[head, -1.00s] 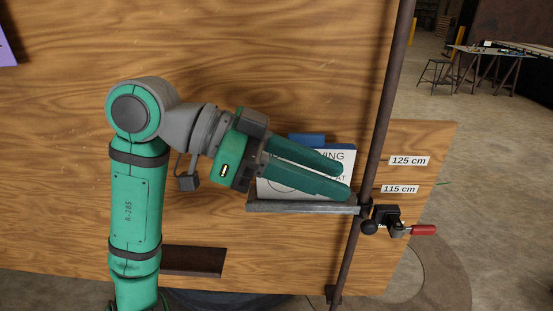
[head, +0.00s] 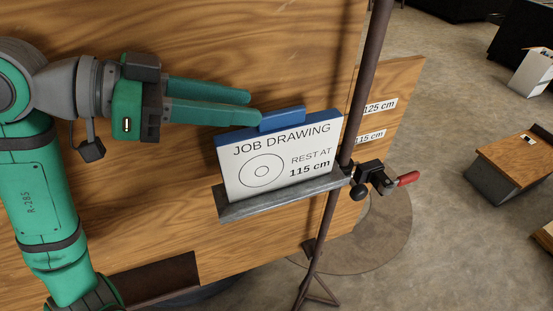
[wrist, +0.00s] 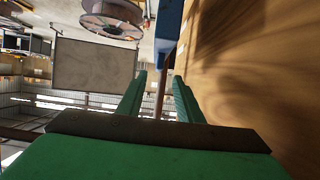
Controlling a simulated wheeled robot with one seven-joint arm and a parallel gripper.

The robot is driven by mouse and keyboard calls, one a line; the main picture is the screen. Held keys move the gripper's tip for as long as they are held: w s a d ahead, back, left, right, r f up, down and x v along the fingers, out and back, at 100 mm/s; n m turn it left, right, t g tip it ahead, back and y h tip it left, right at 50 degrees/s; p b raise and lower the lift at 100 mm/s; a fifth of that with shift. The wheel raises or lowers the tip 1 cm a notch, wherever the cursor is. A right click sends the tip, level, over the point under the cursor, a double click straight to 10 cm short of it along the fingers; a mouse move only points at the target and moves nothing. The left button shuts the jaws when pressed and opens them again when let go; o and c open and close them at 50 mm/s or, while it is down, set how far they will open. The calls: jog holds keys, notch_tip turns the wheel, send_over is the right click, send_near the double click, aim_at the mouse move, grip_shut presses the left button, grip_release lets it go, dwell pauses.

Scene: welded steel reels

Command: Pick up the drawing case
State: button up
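The drawing case (head: 278,155) is a flat blue-edged case with a white face reading "JOB DRAWING, REST AT 115 cm". It stands upright on a grey ledge (head: 285,192), with a blue handle (head: 282,119) on top. My gripper (head: 255,106) is open and empty, at the upper left of the case. Its lower fingertip appears close to the handle's left end; I cannot tell whether they touch. In the wrist view my open gripper (wrist: 159,78) points toward a blue part of the case (wrist: 170,35), which shows beyond the fingertips.
The ledge is held beside a dark upright pole (head: 363,85) by a clamp with a red handle (head: 407,179). A wooden panel (head: 200,35) stands close behind the arm and case. Labels reading 125 cm (head: 380,107) and 115 cm (head: 370,137) are right of the pole.

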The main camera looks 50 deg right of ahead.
aim_at(275, 112)
jog(key=x, duration=0.8)
jog(key=shift+s+a+f, duration=0.1)
grip_shut()
jog(key=shift+w, duration=0.25)
jog(key=shift+a, duration=0.15)
jog(key=shift+s+d, duration=0.25)
jog(key=shift+s, duration=0.05)
jog(key=shift+w+a, duration=0.15)
jog(key=shift+w, duration=0.05)
dwell(0.4)
